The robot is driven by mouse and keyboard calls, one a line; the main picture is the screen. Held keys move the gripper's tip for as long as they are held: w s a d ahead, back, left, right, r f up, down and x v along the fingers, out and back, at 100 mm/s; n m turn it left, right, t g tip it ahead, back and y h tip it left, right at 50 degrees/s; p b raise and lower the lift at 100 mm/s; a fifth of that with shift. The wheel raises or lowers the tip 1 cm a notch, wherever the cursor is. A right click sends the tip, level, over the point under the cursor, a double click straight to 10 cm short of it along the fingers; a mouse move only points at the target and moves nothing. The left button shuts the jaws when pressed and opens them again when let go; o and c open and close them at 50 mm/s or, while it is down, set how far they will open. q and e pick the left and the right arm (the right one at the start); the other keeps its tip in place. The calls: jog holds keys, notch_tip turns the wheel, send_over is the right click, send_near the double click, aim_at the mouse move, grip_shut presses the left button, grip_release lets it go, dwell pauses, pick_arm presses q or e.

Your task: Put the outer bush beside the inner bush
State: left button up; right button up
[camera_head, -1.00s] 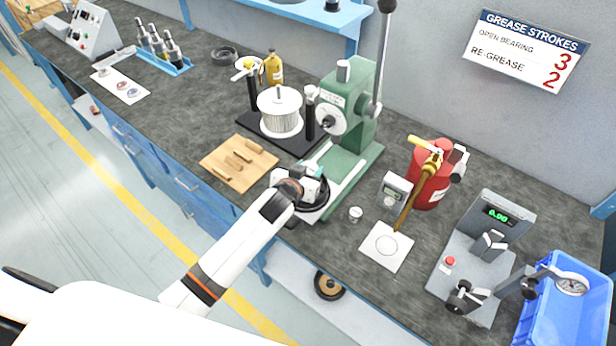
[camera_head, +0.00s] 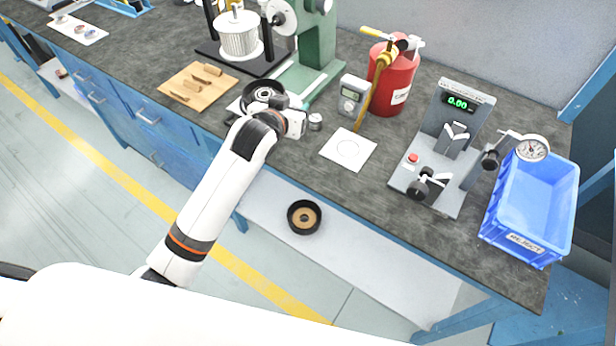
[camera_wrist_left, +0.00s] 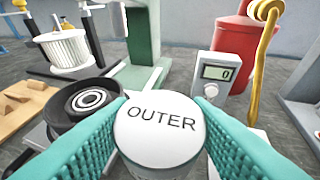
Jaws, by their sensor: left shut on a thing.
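The outer bush (camera_head: 316,122) is a small pale cylinder at the bench's front. In the left wrist view its white top (camera_wrist_left: 161,128) reads "OUTER". My left gripper (camera_head: 304,122) is shut on it, with the teal finger pads (camera_wrist_left: 160,135) on either side of it. Its lower part is hidden in the wrist view, so I cannot tell whether it touches the bench. I cannot make out a piece marked as the inner bush. A black wheel-like part (camera_head: 262,88) with a bearing (camera_wrist_left: 89,99) in its middle sits just left of the gripper.
A white card with a circle (camera_head: 348,149) lies to the right. Behind it stand a grey meter (camera_head: 353,94) and a red canister (camera_head: 393,82). A wooden board (camera_head: 198,103) and green press (camera_head: 312,60) are left. A gauge stand (camera_head: 437,185) and blue bin (camera_head: 530,211) stand right.

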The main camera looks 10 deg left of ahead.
pick_arm(q)
jog(key=shift+s+d+f, duration=0.2)
jog(key=shift+f, duration=0.15)
send_over(294, 151)
notch_tip(294, 151, down, 5)
jog(key=shift+w+f+b, duration=0.1)
jog(key=shift+f+b, duration=0.1)
jog(key=shift+b, duration=0.1)
jog(key=shift+f, duration=0.4)
notch_tip(294, 151, down, 3)
jog(key=shift+f, duration=0.35)
pick_arm(e)
jog(key=shift+w+a+f, duration=0.4)
jog(key=shift+w+f, duration=0.05)
jog(key=shift+f, duration=0.25)
pick_arm(q)
jog(key=shift+f, duration=0.1)
jog(key=o, duration=1.1)
jog(key=shift+f, duration=0.1)
pick_arm(e)
jog(key=shift+f, duration=0.1)
pick_arm(q)
jog(key=shift+o, duration=0.2)
